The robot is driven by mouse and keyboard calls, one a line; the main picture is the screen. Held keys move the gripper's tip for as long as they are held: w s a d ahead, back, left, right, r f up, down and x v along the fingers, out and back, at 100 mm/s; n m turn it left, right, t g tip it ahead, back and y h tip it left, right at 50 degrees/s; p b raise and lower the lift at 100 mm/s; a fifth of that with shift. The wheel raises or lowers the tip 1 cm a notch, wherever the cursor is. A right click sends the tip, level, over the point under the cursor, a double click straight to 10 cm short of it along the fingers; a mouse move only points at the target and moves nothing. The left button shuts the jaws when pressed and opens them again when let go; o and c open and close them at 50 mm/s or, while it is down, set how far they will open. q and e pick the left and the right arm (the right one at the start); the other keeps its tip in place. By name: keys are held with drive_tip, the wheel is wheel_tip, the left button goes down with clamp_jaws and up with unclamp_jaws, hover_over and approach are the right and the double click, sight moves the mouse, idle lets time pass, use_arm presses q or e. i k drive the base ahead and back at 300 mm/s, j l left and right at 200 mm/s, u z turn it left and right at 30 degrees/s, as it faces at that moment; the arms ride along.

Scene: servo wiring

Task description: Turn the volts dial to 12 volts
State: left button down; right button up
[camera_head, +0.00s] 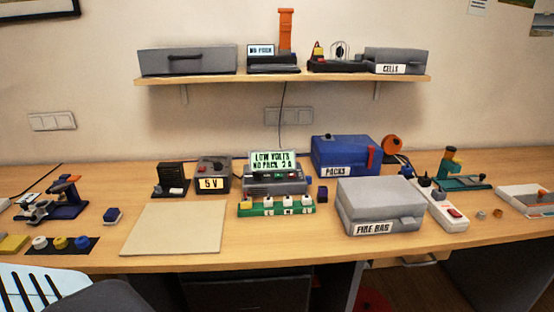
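A dark grey box (224,183) with a yellow label reading "5 V" stands left of the middle of the table. A dark dial (208,164) with a small red mark appears on its top; its exact pointing is too small to tell. To its right, a grey unit has a lit green screen (273,160) reading "LOW VOLTS", "NO PACK" and what looks like "2 A". Neither of my grippers shows in the head view.
A beige mat (173,228) lies in front of the box. A black finned block (171,178) stands to its left. A green strip with white knobs (276,208), a grey "FIRE BAG" case (380,203) and a blue "PACKS" case (343,155) stand to the right.

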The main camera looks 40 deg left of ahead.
sight(217, 166)
drive_tip(key=u, duration=1.6)
